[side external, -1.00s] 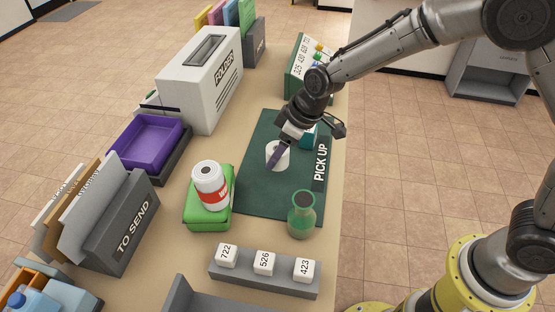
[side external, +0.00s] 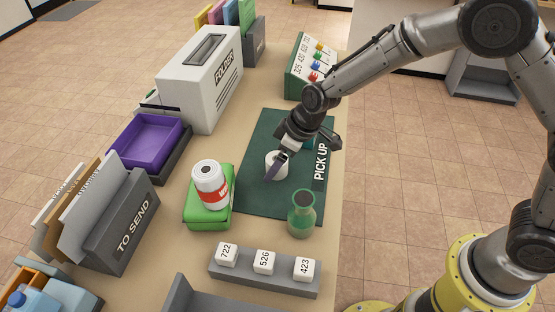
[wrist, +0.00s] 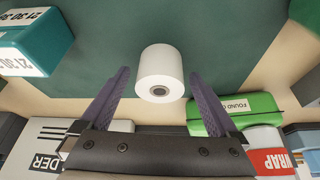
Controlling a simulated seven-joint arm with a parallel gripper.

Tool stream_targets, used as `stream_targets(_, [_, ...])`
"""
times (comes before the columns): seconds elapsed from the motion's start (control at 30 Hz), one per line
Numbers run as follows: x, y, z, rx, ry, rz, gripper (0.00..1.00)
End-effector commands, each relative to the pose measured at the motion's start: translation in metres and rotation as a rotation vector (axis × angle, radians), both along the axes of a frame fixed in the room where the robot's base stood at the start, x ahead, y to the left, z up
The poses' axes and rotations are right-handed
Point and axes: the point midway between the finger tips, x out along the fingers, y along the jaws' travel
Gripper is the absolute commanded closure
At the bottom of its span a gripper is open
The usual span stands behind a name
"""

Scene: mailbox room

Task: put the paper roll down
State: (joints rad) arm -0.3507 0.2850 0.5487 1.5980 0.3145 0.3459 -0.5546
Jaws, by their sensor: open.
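The white paper roll (side external: 277,158) stands on the dark green "PICK UP" mat (side external: 258,200) in the side view. My gripper (side external: 277,172) is low over the mat at the roll, one finger partly covering it. In the wrist view the roll (wrist: 160,72) sits between the tips of my two purple-grey fingers (wrist: 158,76). The fingers are spread, with a visible gap on each side of the roll. The roll's underside is hidden.
A teal box (wrist: 35,42) is close by on the mat. A green vase (side external: 301,216) stands at the mat's near edge. A "WRAP" roll (side external: 210,188) rests on a green box (side external: 196,215) to the left. The white "FOLDER" box (side external: 190,85) stands behind.

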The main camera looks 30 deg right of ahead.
Motion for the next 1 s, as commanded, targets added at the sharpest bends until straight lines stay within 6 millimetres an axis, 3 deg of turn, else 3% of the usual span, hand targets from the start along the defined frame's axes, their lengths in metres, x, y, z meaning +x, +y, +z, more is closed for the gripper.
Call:
stream_targets(0.27, [-0.002, -0.002, 0.012, 0.001, -0.003, 0.0, 0.04])
stream_targets(0.7, [-0.028, -0.021, 0.09, 0.001, -0.004, -0.001, 0.04])
stream_targets(1.0, [-0.037, -0.027, 0.114, 0.001, -0.001, -0.001, 0.04])
